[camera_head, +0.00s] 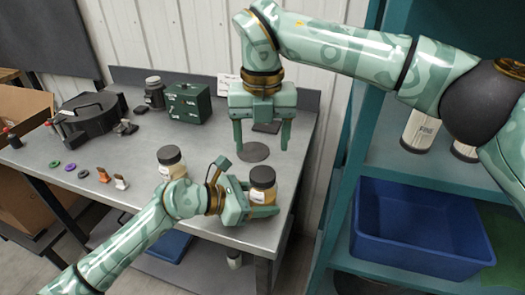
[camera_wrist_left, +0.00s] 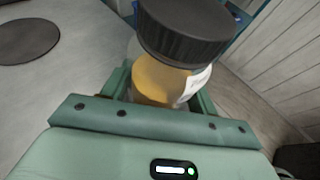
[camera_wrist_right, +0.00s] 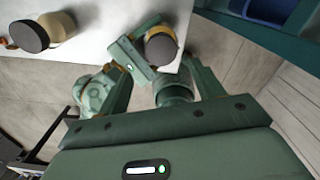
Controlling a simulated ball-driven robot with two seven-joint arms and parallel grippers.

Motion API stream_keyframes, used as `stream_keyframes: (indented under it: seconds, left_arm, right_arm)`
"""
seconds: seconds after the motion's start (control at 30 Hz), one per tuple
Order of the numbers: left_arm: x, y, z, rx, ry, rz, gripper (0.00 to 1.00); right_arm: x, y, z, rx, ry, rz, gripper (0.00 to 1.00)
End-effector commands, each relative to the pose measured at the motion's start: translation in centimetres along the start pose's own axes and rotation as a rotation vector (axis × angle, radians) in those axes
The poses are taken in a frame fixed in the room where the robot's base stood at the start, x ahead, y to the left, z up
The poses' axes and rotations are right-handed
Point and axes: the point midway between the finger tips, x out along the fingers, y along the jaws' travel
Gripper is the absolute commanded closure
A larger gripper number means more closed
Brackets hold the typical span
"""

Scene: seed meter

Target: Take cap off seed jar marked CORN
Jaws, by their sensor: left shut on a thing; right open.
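A seed jar (camera_head: 263,193) with yellow-orange contents and a black cap (camera_head: 262,176) is near the bench's right front edge. My left gripper (camera_head: 262,205) is shut around its body. In the left wrist view the jar (camera_wrist_left: 160,82) stands between the fingers, its black cap (camera_wrist_left: 186,30) on top; part of a white label shows, but its writing is not readable. My right gripper (camera_head: 261,138) is open and empty, fingers pointing down, above and behind the held jar. A second black-capped jar (camera_head: 171,169) stands left of it on the bench; its label is not readable.
A dark round disc (camera_head: 254,152) lies on the metal bench (camera_head: 140,155) behind the held jar. A green box (camera_head: 187,102), a dark jar (camera_head: 154,93) and a black seed meter (camera_head: 90,117) stand farther back. A teal shelf with a blue bin (camera_head: 415,232) is at right.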

Motion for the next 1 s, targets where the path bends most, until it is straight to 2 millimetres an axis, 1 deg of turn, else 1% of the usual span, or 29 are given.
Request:
stream_keyframes:
  seconds: [0.1, 0.17, 0.2, 0.27, 0.3, 0.4, 0.5, 0.6, 0.7, 0.77, 0.87, 1.0]
  left_arm:
    - [0.0, 0.0, 0.0, 0.0, 0.0, 0.0, 1.0]
    - [0.0, 0.0, 0.0, 0.0, 0.0, 0.0, 1.0]
    - [0.0, 0.0, 0.0, 0.0, 0.0, 0.0, 1.0]
    - [0.0, 0.0, 0.0, 0.0, 0.0, 0.0, 1.0]
    - [0.0, 0.0, 0.0, 0.0, 0.0, 0.0, 1.0]
    - [0.0, 0.0, 0.0, 0.0, 0.0, 0.0, 1.0]
    - [0.0, 0.0, 0.0, 0.0, 0.0, 0.0, 1.0]
    - [0.0, 0.0, 0.0, 0.0, 0.0, 0.0, 1.0]
    - [0.0, 0.0, 0.0, 0.0, 0.0, 0.0, 1.0]
    - [0.0, 0.0, 0.0, 0.0, 0.0, 0.0, 1.0]
    - [0.0, 0.0, 0.0, 0.0, 0.0, 0.0, 1.0]
    - [0.0, 0.0, 0.0, 0.0, 0.0, 0.0, 1.0]
  right_arm:
    - [0.0, 0.0, 0.0, 0.36, 0.0, 0.001, 0.33]
    - [0.0, 0.0, 0.0, 0.559, -0.001, 0.0, 0.33]
    - [0.0, 0.0, 0.0, 0.692, -0.001, 0.0, 0.33]
    - [-0.1, 0.0, 0.0, 0.891, -0.003, 0.0, 0.33]
    - [-0.1, 0.0, 0.0, 1.021, -0.004, 0.0, 0.33]
    - [-0.1, -0.1, 0.0, 1.321, -0.007, 0.001, 0.33]
    - [-0.2, -0.1, 0.0, 1.57, -0.009, 0.0, 0.33]
    - [-0.2, -0.1, 0.0, 1.753, -0.01, 0.0, 0.33]
    - [-0.2, -0.1, 0.0, 1.866, -0.011, 0.0, 0.33]
    - [0.0, -0.1, 0.0, 1.903, -0.01, -0.001, 0.33]
    - [0.8, -0.2, 0.0, 1.928, -0.009, -0.002, 0.33]
    - [3.1, -0.2, -0.1, 1.928, -0.008, -0.003, 0.33]
